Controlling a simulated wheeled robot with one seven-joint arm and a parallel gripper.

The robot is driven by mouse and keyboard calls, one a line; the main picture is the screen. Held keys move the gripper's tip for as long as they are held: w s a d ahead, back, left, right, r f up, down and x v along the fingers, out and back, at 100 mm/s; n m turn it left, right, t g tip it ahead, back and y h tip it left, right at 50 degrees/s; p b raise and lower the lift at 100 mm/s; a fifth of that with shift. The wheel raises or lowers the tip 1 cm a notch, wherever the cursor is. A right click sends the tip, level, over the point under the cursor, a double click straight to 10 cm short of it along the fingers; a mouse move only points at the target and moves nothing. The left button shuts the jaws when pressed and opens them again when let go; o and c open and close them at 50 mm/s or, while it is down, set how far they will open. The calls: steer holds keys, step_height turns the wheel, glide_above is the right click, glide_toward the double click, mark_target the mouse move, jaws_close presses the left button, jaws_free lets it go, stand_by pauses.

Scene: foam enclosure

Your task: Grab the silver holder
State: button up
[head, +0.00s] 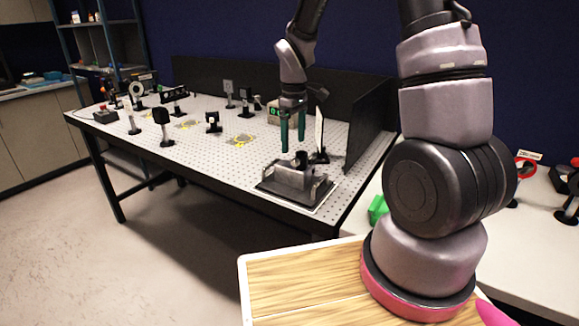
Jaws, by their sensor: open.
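A silver holder (293,181) sits on a dark base plate at the near right corner of the perforated optical table (215,158). It looks like a metal block with a raised part on top; its fine shape is too small to tell. My gripper (292,142) hangs above the holder with two dark teal fingers pointing down. The fingers are apart and nothing shows between them. The fingertips appear just above the holder; whether they touch it I cannot tell.
A white upright plate on a black mount (319,136) stands close right of my gripper. A black panel (370,120) edges the table's right side. Several black optic mounts, including one post (163,124), stand at left. A green block (378,209) lies right of the table.

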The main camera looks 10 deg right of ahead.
mark_target(293, 169)
steer(key=f, duration=1)
steer(key=shift+w+d+f, duration=0.1)
steer(key=shift+w+f, duration=0.2)
steer(key=shift+f, duration=0.1)
jaws_close()
